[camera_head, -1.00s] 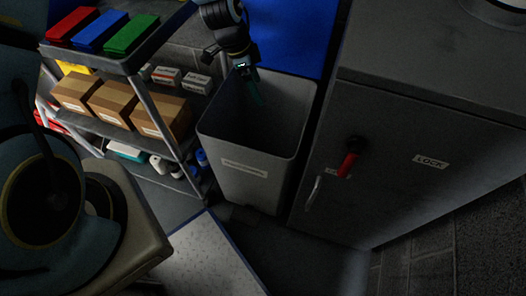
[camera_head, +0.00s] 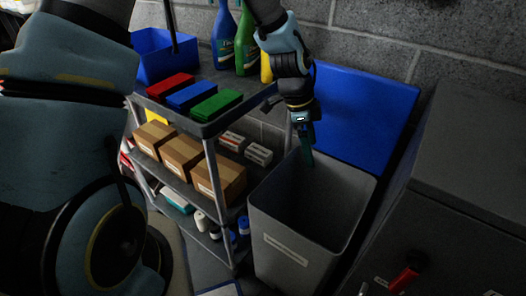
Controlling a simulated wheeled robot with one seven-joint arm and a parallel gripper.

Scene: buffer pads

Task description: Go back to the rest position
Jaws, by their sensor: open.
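My gripper (camera_head: 308,152) hangs from my arm near the top of the picture and points down at the back rim of the grey bin (camera_head: 296,212). The gripper is open. Its fingers look dark teal and small, and I see no object clearly between them. The bin's inside is dark, and its floor is hidden. A red pad (camera_head: 170,86), a blue pad (camera_head: 191,96) and a green pad (camera_head: 217,106) lie side by side on the cart's top shelf, left of the gripper and apart from it.
The grey cart (camera_head: 196,130) stands left of the bin, with spray bottles (camera_head: 246,45) and a blue box (camera_head: 158,58) on top. Cardboard boxes (camera_head: 182,157) fill its middle shelf. A blue panel (camera_head: 365,110) stands behind the bin. A grey cabinet (camera_head: 460,215) stands at right.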

